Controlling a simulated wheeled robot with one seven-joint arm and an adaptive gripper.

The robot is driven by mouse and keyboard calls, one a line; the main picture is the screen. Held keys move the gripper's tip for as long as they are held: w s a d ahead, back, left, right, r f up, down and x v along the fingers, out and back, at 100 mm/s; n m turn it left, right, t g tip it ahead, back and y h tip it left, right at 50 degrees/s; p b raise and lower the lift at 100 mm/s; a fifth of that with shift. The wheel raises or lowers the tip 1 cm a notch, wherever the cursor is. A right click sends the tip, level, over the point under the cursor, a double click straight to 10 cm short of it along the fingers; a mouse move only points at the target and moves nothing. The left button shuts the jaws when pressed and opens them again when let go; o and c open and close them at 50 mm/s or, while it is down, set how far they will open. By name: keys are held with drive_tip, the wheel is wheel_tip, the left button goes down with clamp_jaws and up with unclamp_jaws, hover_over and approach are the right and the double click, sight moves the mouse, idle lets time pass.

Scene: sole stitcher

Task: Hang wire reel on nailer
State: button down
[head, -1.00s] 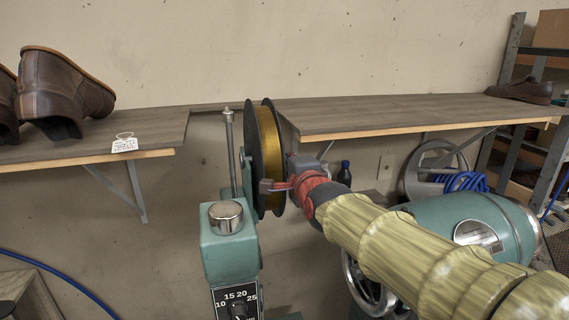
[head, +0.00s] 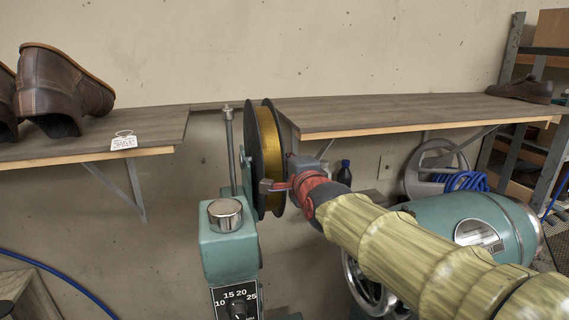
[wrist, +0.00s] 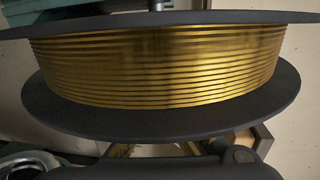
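The wire reel (head: 270,150) has black flanges and gold wire and stands upright, edge-on, in the middle of the head view. It fills much of the wrist view (wrist: 160,70). The nailer (head: 228,245) is the green machine with a silver cap, a dial and an upright metal rod (head: 231,150) just left of the reel. Whether the reel touches the rod or a holder on it cannot be told. My gripper (head: 272,186) is at the reel's lower right and appears shut on it; one finger crosses its near edge, and the fingertips are partly hidden.
A left shelf (head: 160,135) holds brown shoes (head: 55,90) and a tag (head: 124,141). A right shelf (head: 400,112) runs behind the reel, close to it. A dark bottle (head: 345,172) stands near the wall.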

drive_tip(key=shift+r, duration=0.2)
drive_tip(key=c, duration=2)
unclamp_jaws()
drive_tip(key=shift+f, duration=0.2)
drive_tip(key=shift+o, duration=0.2)
drive_tip(key=shift+f, duration=0.2)
drive_tip(key=v, duration=1.2)
drive_tip(key=s+d+f+n+g+h+b, duration=0.1)
drive_tip(key=s+d+f+n+g+b, duration=0.2)
drive_tip(key=s+f, duration=0.6)
drive_tip(key=s+d+f+n+g+h+b, duration=0.2)
drive_tip(key=s+d+f+n+g+b, duration=0.2)
drive_tip(key=f, duration=1.4)
drive_tip(key=s+d+f+n+g+h+b, duration=0.1)
drive_tip(key=s+d+f+n+g+b, duration=0.2)
drive_tip(key=s+d+f+n+b, duration=0.4)
drive_tip(key=s+d+f+b, duration=0.1)
drive_tip(key=s+d+f, duration=0.1)
drive_tip(key=s+f, duration=0.4)
drive_tip(key=shift+s+f+n+h, duration=0.3)
drive_tip(key=shift+f+n, duration=0.1)
drive_tip(key=shift+f, duration=0.35)
